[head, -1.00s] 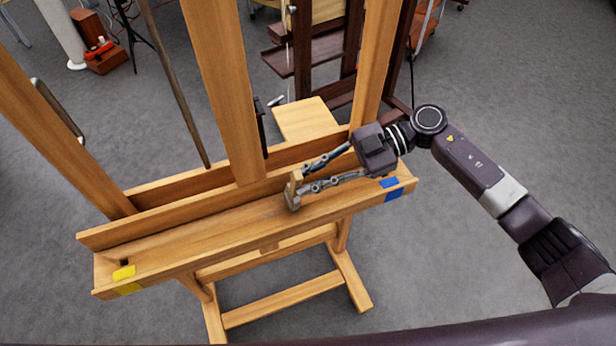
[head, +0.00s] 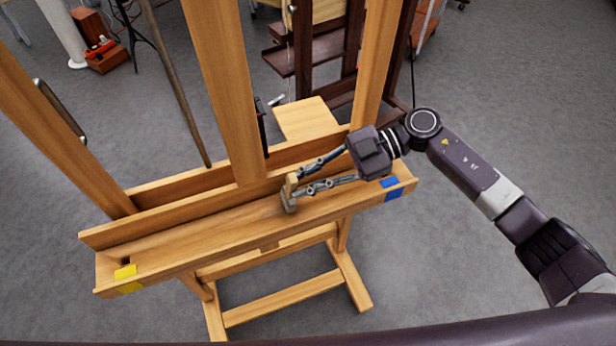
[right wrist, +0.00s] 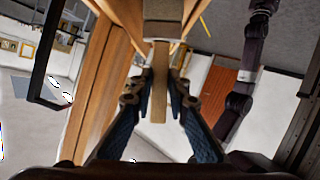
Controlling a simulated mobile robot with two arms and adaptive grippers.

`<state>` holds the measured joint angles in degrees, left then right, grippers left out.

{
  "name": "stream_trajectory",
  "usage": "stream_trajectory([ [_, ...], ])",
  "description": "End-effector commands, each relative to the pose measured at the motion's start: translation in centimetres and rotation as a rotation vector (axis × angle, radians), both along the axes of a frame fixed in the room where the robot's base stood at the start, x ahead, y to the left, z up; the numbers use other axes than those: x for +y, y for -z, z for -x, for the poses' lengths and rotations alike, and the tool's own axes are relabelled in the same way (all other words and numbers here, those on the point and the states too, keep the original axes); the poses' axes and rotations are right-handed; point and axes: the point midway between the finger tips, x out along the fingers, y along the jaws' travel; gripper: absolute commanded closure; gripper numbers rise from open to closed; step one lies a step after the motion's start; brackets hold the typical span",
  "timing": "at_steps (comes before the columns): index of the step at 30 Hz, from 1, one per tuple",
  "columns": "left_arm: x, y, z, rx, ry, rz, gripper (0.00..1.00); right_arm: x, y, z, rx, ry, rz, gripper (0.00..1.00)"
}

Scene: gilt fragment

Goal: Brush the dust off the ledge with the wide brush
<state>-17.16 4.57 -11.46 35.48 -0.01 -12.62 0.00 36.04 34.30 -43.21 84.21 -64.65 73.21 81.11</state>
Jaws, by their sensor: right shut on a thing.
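My right gripper (head: 302,182) comes in from the right and is shut on the wide brush (head: 290,192). The brush is upright, its light wooden handle between my fingers and its grey lower end down at the ledge (head: 340,206); whether the bristles touch is hard to tell. The wide brush also shows in the right wrist view (right wrist: 161,30), between the two fingers. The ledge is the easel's long wooden tray, with yellow tape at its left end and blue tape at its right. A darker, dusty-looking smudge lies just left of the brush. My left gripper is not in view.
The easel's central post (head: 225,90) and side posts rise behind the ledge. Yellow tape (head: 127,278) and blue tape (head: 391,188) mark the ledge's front. A dark wooden easel (head: 310,60) stands behind. The front of the ledge is open, with grey floor below.

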Motion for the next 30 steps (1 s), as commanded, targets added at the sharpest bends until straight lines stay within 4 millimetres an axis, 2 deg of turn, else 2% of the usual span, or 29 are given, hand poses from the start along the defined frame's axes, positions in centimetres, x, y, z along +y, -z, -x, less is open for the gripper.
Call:
stream_trajectory([
  [9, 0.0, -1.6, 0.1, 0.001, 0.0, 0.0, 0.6, 2.2, -0.3, 0.8, 0.001, -0.002, -0.001, 1.0],
  [17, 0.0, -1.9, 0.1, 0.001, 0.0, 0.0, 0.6, 2.9, -0.1, 1.0, 0.001, -0.002, 0.0, 1.0],
  [30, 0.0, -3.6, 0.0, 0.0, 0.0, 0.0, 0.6, 5.7, -0.2, 1.9, 0.001, -0.002, -0.002, 1.0],
])
